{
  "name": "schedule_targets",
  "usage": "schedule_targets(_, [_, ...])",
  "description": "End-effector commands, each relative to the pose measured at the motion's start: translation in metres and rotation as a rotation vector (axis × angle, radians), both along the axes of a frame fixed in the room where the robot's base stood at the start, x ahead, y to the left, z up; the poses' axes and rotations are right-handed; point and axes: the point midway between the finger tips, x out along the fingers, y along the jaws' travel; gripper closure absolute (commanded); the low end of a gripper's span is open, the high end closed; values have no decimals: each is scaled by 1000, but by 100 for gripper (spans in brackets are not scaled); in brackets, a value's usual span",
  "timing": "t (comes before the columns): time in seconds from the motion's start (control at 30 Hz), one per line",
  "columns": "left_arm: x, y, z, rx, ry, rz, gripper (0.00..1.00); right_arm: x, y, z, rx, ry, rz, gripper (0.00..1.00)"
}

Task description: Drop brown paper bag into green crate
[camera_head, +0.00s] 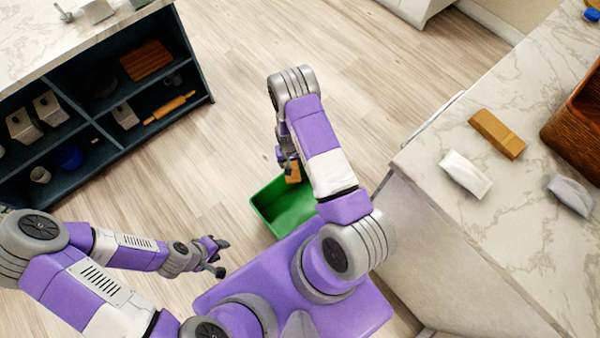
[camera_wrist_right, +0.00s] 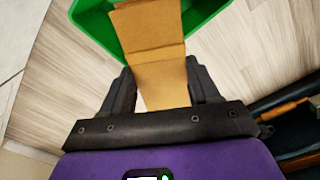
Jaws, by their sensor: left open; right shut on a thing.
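My right gripper (camera_head: 288,163) is shut on a brown paper bag (camera_head: 294,173). In the right wrist view the bag (camera_wrist_right: 150,45) sticks out from between the two dark fingers of that gripper (camera_wrist_right: 160,86). The green crate (camera_head: 271,220) is on the floor in front of my base, partly hidden by my right arm. The bag is over the crate's far edge in the head view and overlaps the crate (camera_wrist_right: 92,24) in the wrist view. Its height above the crate is unclear. My left gripper (camera_head: 222,257) is open and empty, left of the crate.
A marble counter (camera_head: 430,150) on the right holds another brown packet (camera_head: 497,133), a white packet (camera_head: 465,173), a grey packet (camera_head: 570,193) and a wooden basket (camera_head: 578,120). A dark shelf unit (camera_head: 100,125) with several items stands at left. The wooden floor between is clear.

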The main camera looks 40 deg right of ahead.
Motion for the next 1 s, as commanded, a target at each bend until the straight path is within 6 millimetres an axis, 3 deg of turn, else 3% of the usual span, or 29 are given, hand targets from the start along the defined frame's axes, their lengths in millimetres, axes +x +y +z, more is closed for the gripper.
schedule_targets(0.03, [0,0,-16,0,0,0,57,-11,-6,-39,5,8,-39,69])
schedule_targets(0.1, [0,0,-26,0,0,0,57,-23,-12,-74,6,8,-86,69])
schedule_targets(0.2, [0,0,-37,0,0,0,57,-38,-17,-116,10,8,-145,69])
schedule_targets(0.3, [0,0,-45,0,-1,0,57,-50,-20,-144,11,5,-189,69])
schedule_targets(0.43, [0,0,-49,0,-1,0,57,-60,-21,-164,12,3,-223,69])
schedule_targets(0.67, [0,0,-56,0,-1,0,57,-63,-22,-177,13,3,-233,69])
schedule_targets(1.0, [0,0,-87,0,-1,0,57,-62,-22,-216,12,3,-232,69])
